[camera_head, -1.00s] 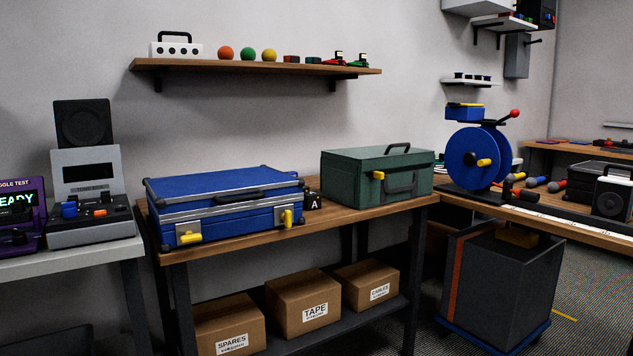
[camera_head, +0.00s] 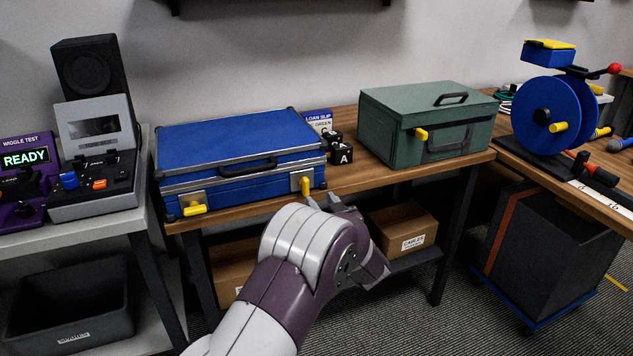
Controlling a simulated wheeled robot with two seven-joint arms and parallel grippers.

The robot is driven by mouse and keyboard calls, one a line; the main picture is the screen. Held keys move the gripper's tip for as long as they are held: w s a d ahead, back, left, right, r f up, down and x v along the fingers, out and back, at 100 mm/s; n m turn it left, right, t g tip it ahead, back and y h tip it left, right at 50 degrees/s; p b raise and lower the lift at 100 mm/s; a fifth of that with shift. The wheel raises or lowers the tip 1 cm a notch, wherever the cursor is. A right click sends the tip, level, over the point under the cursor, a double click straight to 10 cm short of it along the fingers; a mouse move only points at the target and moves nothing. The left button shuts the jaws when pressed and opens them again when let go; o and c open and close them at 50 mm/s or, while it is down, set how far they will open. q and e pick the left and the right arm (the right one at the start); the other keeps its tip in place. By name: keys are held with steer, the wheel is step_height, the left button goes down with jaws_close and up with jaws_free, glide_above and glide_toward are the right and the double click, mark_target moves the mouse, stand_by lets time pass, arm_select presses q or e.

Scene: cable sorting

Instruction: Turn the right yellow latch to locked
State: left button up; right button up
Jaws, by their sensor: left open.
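The blue case (camera_head: 240,140) lies closed on the wooden bench. Its right yellow latch (camera_head: 306,185) stands upright on a metal plate at the front right corner. Its left yellow latch (camera_head: 195,210) lies roughly level at the front left. My left gripper (camera_head: 328,202) is open, just right of and below the right latch in the picture. I cannot tell whether it touches the latch or case. My forearm and wrist hide part of the gripper. My right gripper is not in view.
A black block marked A (camera_head: 341,157) and a loan slip (camera_head: 318,122) are between the cases. Cardboard boxes (camera_head: 405,231) stand below. A blue reel (camera_head: 540,118) is further right.

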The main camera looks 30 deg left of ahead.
mark_target(307, 182)
arm_select(q)
steer(key=b+x, duration=0.1)
steer(key=x, duration=0.8)
steer(key=shift+w+a+f, duration=0.1)
steer(key=shift+w+a, duration=0.1)
steer(key=shift+w, duration=0.05)
steer(key=shift+c, duration=0.3)
jaws_close()
